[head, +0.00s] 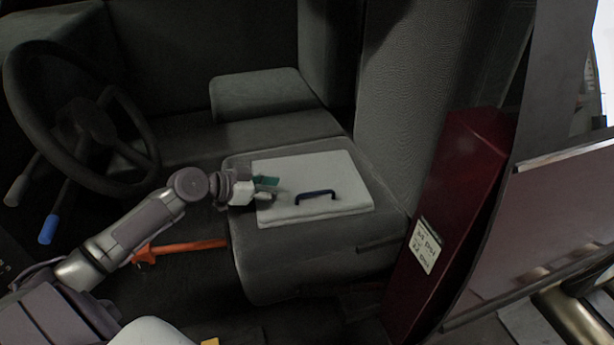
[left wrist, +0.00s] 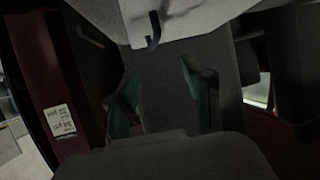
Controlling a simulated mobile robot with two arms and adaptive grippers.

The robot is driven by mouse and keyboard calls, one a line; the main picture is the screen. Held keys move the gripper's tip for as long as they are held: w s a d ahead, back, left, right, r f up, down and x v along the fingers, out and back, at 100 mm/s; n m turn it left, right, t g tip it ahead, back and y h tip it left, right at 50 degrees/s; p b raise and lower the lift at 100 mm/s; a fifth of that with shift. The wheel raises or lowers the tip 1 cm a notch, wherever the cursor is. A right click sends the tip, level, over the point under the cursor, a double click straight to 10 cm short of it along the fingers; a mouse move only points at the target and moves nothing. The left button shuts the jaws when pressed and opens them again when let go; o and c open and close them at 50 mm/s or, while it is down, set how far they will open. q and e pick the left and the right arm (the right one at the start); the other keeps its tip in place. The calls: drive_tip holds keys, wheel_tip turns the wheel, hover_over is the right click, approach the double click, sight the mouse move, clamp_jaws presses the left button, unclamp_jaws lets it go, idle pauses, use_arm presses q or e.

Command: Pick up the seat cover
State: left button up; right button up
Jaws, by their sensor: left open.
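The seat cover (head: 345,177) is a light grey, flat square pad with a dark blue handle (head: 315,194) on top. It lies on the dark vehicle seat (head: 290,265). My left gripper (head: 270,188) is at the left edge of the cover in the head view, to the left of the handle. In the left wrist view the left gripper (left wrist: 158,95) has its two green-padded fingers apart with nothing between them. The cover (left wrist: 190,18) and its handle (left wrist: 154,30) show at the top of that view, beyond the fingertips. My right gripper is not in view.
A steering wheel (head: 85,120) with levers stands at the left. An orange lever (head: 185,248) is beside the seat, below my left arm. A dark red door pillar (head: 440,210) with a white label (head: 424,246) rises to the right, with the open door beyond.

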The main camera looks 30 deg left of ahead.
sight(319, 192)
use_arm(q)
drive_tip(key=x, duration=0.7)
drive_tip(key=shift+d, duration=0.25)
drive_tip(key=x, duration=0.5)
drive_tip(key=shift+w+d+f, duration=0.1)
drive_tip(key=shift+d, duration=0.5)
clamp_jaws()
